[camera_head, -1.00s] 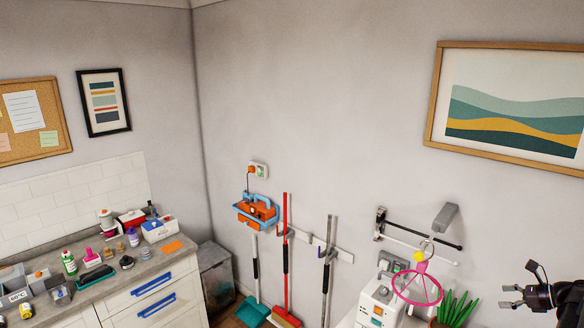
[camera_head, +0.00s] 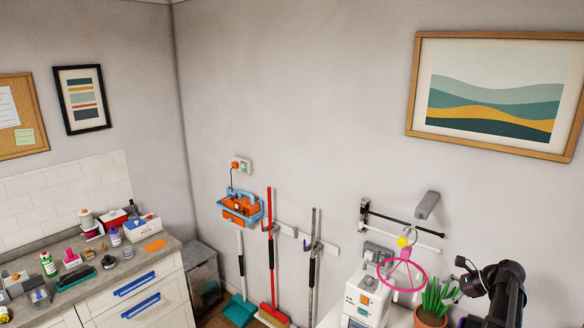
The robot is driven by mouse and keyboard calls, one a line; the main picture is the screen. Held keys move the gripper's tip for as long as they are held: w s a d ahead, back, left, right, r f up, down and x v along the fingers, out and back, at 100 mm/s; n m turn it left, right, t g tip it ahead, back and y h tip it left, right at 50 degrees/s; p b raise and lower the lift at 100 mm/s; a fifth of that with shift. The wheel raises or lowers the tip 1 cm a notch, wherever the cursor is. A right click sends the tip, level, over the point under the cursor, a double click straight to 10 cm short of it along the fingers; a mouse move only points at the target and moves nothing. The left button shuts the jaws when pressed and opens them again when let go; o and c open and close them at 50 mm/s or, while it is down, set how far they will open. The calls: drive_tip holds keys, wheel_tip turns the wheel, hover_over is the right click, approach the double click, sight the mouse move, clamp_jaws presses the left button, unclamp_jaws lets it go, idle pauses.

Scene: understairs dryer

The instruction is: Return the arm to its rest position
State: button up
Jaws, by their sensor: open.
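My arm (camera_head: 505,288) is dark and shows at the lower right, bent, with its lower part cut off by the bottom edge of the picture. My gripper (camera_head: 458,281) is at its left side, open and empty, with its fingers toward the left. It appears beside the potted green plant (camera_head: 436,297) in the picture. I cannot tell whether they touch.
A pink hoop (camera_head: 402,276) hangs from the wall rack (camera_head: 405,228), left of my gripper. A white machine (camera_head: 366,297) stands below it. Brooms (camera_head: 270,250) and an orange-blue caddy (camera_head: 240,207) hang on the wall. A cluttered counter (camera_head: 180,252) is at left.

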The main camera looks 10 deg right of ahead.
drive_tip(key=w+a+f+n+g+h+b, duration=0.15)
drive_tip(key=a+f+n+b, duration=0.45)
drive_tip(key=a, duration=0.6)
drive_tip(key=w+a+f+n+g+h+b, duration=0.1)
drive_tip(key=a+f+n+g+b, duration=0.15)
drive_tip(key=a+f+n, duration=0.5)
drive_tip(key=s+a+f+n+g+h+b, duration=0.1)
drive_tip(key=s+a+f+n+h+b, duration=0.1)
drive_tip(key=a, duration=0.9)
drive_tip(key=s+a+f+n+g+h+b, duration=0.1)
drive_tip(key=s+a+f+n+h+b, duration=0.2)
drive_tip(key=a+f+n+b, duration=0.4)
drive_tip(key=shift+s+a+f+n+g, duration=0.3)
drive_tip(key=shift+s+a+f+n, duration=0.4)
drive_tip(key=shift+a+f, duration=1.3)
drive_tip(key=shift+a+r, duration=0.55)
drive_tip(key=c, duration=0.5)
drive_tip(key=shift+c, duration=0.2)
drive_tip(key=shift+d, duration=0.15)
